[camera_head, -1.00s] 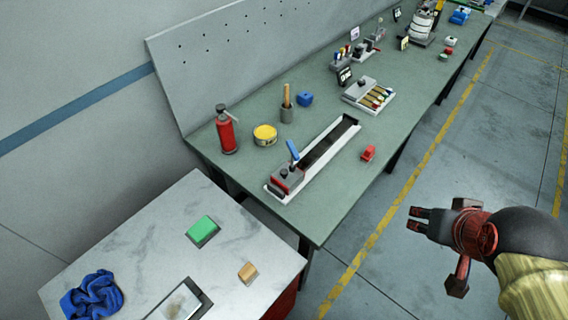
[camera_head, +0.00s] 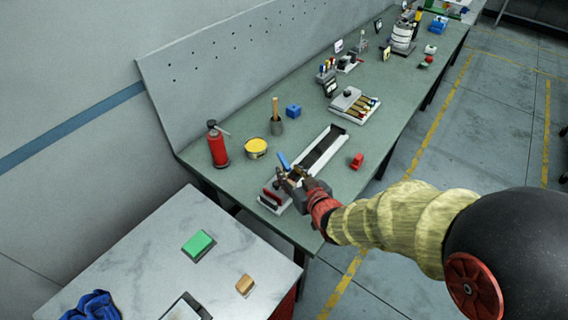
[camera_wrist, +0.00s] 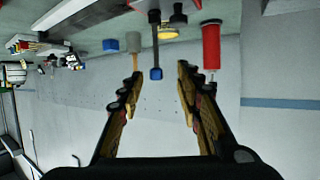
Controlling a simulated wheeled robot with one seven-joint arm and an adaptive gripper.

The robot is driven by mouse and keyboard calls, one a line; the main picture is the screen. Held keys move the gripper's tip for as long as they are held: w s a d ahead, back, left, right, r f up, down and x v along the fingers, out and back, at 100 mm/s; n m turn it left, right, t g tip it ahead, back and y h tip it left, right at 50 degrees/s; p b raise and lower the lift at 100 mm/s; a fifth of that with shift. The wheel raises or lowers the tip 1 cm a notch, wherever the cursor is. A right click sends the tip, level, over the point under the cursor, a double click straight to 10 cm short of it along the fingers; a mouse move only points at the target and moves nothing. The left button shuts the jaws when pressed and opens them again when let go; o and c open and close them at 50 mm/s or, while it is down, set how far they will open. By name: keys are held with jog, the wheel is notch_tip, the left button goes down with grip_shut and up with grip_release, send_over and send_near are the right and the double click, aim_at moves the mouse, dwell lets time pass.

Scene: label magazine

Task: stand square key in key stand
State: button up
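A blue-handled piece (camera_head: 283,160), likely the square key, stands tilted on the red and grey end block (camera_head: 268,197) of a long white-edged magazine (camera_head: 327,152). In the wrist view it is a dark rod with a blue square end (camera_wrist: 156,73), between the fingertip lines. My gripper (camera_head: 291,178) is beside it over the block; its fingers are apart in the wrist view (camera_wrist: 158,80), with no visible contact.
A tray of brass-coloured tools (camera_head: 356,104) is farther back. A marble-topped table (camera_head: 230,243) is in front.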

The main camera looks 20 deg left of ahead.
aim_at(284, 162)
jog(key=x, duration=0.6)
jog(key=shift+w+r+b, duration=0.2)
jog(key=shift+w+b, duration=0.15)
jog(key=shift+w, duration=0.1)
jog(key=shift+c, duration=0.6)
jog(key=c, duration=0.7)
grip_shut()
